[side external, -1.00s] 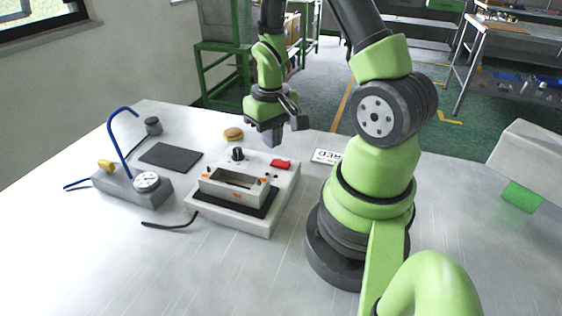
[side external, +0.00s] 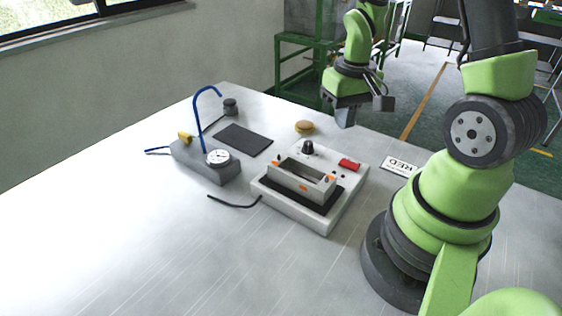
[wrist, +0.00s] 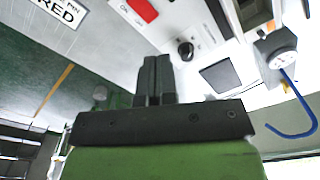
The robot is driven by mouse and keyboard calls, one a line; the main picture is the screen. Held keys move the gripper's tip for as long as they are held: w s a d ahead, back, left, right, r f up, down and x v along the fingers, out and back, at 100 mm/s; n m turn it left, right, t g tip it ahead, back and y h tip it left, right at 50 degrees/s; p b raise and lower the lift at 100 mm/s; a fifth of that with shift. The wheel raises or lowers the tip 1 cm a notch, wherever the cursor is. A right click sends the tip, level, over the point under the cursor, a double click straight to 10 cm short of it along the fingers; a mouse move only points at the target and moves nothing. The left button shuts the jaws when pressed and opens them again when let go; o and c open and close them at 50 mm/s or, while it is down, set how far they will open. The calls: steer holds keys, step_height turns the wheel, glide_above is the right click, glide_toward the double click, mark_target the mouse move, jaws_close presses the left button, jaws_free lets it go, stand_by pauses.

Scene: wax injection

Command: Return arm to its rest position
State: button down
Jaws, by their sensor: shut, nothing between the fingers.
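My gripper (side external: 345,116) is raised above the far edge of the table (side external: 130,230), behind the white wax machine in the side view. In the wrist view its two dark fingers (wrist: 155,66) are together with nothing between them. The wax machine (side external: 292,212) has a black knob, a red switch and a frame with orange marks on a black pad. Part of it shows at the top of the wrist view, with the red switch (wrist: 144,9) and black knob (wrist: 186,50). My gripper is apart from it.
Left of the machine stand a grey unit (side external: 207,168) with a gauge and blue tube, a dark mat (side external: 243,140) and a small dark cylinder (side external: 230,107). A round tan piece (side external: 304,127) and a RED label (side external: 399,167) lie near the machine. The table's front left is bare.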

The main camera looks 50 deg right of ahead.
steer(key=s+a+r+n+t+y, duration=0.1)
steer(key=s+a+r+t, duration=0.2)
steer(key=a+r, duration=0.4)
steer(key=s+a+r+n+t+y, duration=0.1)
steer(key=s+a+r+t, duration=0.2)
steer(key=a+r, duration=0.4)
step_height(320, 180, up, 4)
steer(key=shift+s+f+t, duration=0.1)
steer(key=shift+s+t, duration=0.1)
steer(key=shift+t, duration=0.2)
steer(key=w+d+f+m+g+h, duration=0.1)
steer(key=w+d+f+g+h, duration=0.1)
steer(key=w+d+f+g, duration=0.4)
steer(key=shift+m+g, duration=0.5)
steer(key=shift+g, duration=0.1)
steer(key=shift+w+d+f, duration=0.15)
steer(key=shift+d+f, duration=1.3)
steer(key=shift+f, duration=1.5)
steer(key=shift+w+d+f, duration=0.1)
steer(key=shift+d+f, duration=1.4)
steer(key=shift+f, duration=1.4)
steer(key=shift+w+d+f, duration=0.15)
steer(key=shift+d+f, duration=1.3)
steer(key=shift+f, duration=1.5)
